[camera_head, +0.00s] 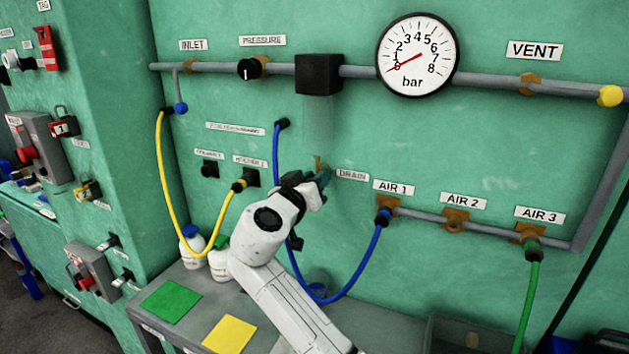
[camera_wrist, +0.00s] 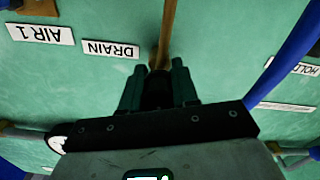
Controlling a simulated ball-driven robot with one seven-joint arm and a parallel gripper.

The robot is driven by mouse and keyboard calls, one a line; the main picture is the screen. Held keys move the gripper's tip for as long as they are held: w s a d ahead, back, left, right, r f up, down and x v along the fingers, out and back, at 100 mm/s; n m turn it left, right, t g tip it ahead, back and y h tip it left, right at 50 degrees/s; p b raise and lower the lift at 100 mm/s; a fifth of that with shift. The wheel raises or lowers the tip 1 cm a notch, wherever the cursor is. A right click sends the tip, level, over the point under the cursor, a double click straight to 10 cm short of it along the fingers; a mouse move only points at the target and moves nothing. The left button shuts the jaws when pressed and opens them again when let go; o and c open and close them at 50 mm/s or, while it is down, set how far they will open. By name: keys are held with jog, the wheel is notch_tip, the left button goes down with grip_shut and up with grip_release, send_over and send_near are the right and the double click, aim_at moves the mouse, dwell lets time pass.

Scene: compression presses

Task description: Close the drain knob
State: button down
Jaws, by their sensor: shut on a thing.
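The drain knob (camera_wrist: 157,91) is a small dark piece below a brass pipe, beside the DRAIN label (camera_wrist: 110,49). My gripper (camera_wrist: 157,82) has one finger on each side of it and is shut on it. In the head view my gripper (camera_head: 320,181) is at the green wall, just left of the DRAIN label (camera_head: 352,175), and hides the knob. The knob's turn angle cannot be made out. The gauge (camera_head: 417,54) has a red needle pointing to the lower left, near the low end.
A blue hose (camera_head: 372,262) hangs from AIR 1 to the right of my arm. A yellow hose (camera_head: 163,170) loops to the left. Two white bottles (camera_head: 193,246) stand on the grey bench behind a green square (camera_head: 170,301) and a yellow square (camera_head: 228,335).

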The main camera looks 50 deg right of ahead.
jog(key=shift+r, duration=0.2)
jog(key=c, duration=1.1)
grip_release()
jog(key=shift+o, duration=1.3)
jog(key=shift+f, duration=0.1)
jog(key=shift+a, duration=0.15)
jog(key=b+v, duration=0.2)
jog(key=v, duration=0.8)
jog(key=shift+a+b, duration=0.25)
jog(key=shift+b, duration=0.1)
jog(key=shift+s, duration=0.1)
